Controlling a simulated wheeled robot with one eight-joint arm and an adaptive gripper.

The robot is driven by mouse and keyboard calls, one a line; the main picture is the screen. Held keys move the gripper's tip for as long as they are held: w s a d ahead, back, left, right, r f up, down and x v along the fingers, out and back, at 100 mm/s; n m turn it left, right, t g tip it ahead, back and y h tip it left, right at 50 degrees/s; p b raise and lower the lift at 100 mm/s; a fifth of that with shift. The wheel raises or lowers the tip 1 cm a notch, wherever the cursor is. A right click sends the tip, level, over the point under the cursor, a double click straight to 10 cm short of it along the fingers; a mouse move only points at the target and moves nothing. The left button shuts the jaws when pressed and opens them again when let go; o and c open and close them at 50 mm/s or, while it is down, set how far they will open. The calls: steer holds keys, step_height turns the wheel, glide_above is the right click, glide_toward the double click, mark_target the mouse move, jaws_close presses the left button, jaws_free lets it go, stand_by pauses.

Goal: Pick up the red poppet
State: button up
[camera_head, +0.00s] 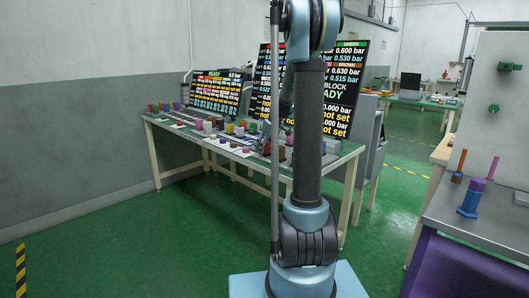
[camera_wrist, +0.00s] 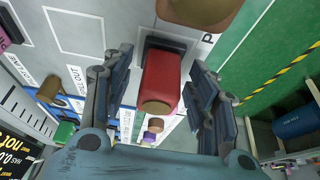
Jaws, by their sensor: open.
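The red poppet (camera_wrist: 162,78) is a red block with a tan round end, seen in the middle of the wrist view. My gripper (camera_wrist: 160,66) is open, with one finger on each side of the red poppet. Gaps show between the fingers and its sides, so it is not clasped. A dark piece shows just behind its far end. In the head view my own arm covers part of the bench, and I cannot make out the gripper or the red poppet for certain.
A large brown rounded object (camera_wrist: 200,12) is close beyond the red poppet. Purple (camera_wrist: 155,125) and green (camera_wrist: 64,133) pieces lie nearby. The bench (camera_head: 170,128) carries many small coloured parts and screens (camera_head: 215,90). A grey side table (camera_head: 500,220) stands at right.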

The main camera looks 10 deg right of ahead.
steer(key=c, duration=1.1)
steer(key=shift+o, duration=0.2)
